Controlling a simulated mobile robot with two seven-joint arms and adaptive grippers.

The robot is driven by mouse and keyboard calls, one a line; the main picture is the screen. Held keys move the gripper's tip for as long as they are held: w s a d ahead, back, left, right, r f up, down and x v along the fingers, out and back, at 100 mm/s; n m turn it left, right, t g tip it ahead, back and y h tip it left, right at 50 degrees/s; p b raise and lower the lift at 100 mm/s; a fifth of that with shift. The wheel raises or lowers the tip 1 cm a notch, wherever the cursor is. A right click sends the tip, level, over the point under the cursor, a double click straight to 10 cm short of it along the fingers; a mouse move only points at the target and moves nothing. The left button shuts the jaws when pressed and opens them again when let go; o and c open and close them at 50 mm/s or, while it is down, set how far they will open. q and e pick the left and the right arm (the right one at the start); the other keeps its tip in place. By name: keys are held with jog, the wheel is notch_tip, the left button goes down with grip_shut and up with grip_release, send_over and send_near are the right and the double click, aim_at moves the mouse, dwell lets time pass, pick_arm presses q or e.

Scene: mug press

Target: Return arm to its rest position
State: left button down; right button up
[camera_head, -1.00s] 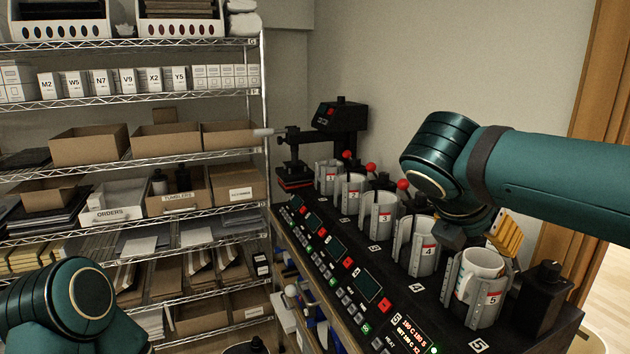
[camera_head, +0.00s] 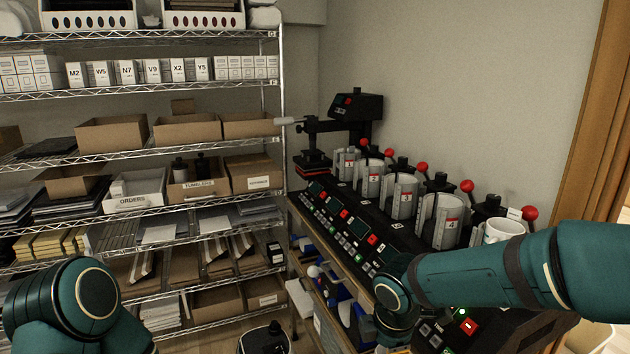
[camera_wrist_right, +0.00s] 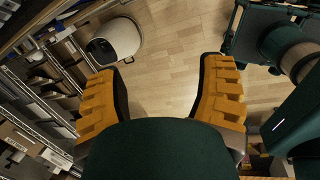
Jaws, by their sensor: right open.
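My right arm (camera_head: 480,282) comes in from the right of the head view and crosses in front of the mug press bench. Its gripper is hidden in the head view. In the right wrist view my right gripper (camera_wrist_right: 160,95) shows two yellow ribbed fingers spread wide apart, with only wooden floor between them. It is open and empty. My left arm (camera_head: 75,305) shows at the lower left of the head view; its gripper is out of view. A white mug (camera_head: 503,229) stands in the last press at the right, partly hidden by my right arm.
The press bench (camera_head: 385,235) carries several numbered presses with red-knobbed levers. A heat press (camera_head: 345,125) stands at its far end. A wire shelf (camera_head: 150,215) with boxes fills the left. Below, a white rounded bin (camera_wrist_right: 115,40) stands on the open floor (camera_wrist_right: 165,60).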

jog(key=s+a+f+m+y+b, duration=0.1)
jog(key=s+f+m, duration=0.3)
jog(key=f+m, duration=0.3)
jog(key=s+a+f+m+y+b, duration=0.1)
jog(key=s+f+m, duration=0.4)
jog(key=f, duration=1)
jog(key=s+a+f+m+y+b, duration=0.1)
jog(key=s+f+m+y+b, duration=0.1)
jog(key=f+m, duration=0.8)
jog(key=s+b, duration=0.1)
jog(key=s, duration=0.1)
jog(key=shift+s+a+f+g, duration=0.25)
jog(key=shift+s+f+g, duration=0.05)
jog(key=shift+s+f, duration=0.1)
